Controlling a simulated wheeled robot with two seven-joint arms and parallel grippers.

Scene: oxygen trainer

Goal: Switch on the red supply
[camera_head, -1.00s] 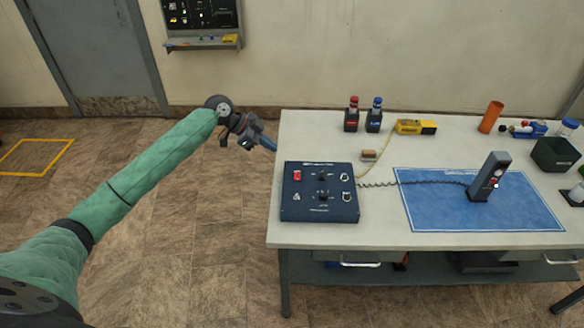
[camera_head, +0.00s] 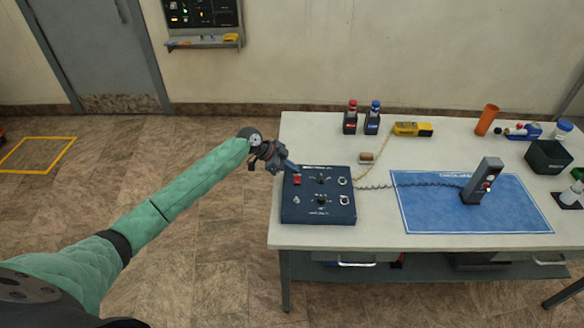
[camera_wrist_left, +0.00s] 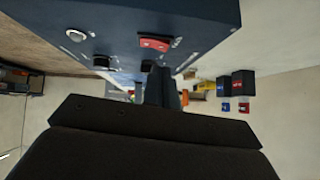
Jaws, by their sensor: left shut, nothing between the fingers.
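A dark blue control box (camera_head: 318,212) lies on the left part of the table. It carries a red switch (camera_head: 297,180) at its far left corner, dark knobs and pale round sockets. In the left wrist view the red switch (camera_wrist_left: 155,43) shows on the box face. My left gripper (camera_head: 292,166) is shut and empty, with its tip close to the box's far left edge, just beyond the red switch. I cannot tell if it touches. In the left wrist view the shut fingers (camera_wrist_left: 160,88) point toward the box. My right gripper is not in view.
A blue mat (camera_head: 430,215) with an upright dark handset (camera_head: 482,181) lies to the right, joined to the box by a coiled cord. Red-capped (camera_head: 350,118) and blue-capped (camera_head: 373,118) bottles and a yellow device (camera_head: 411,129) stand behind. The front left tabletop is narrow.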

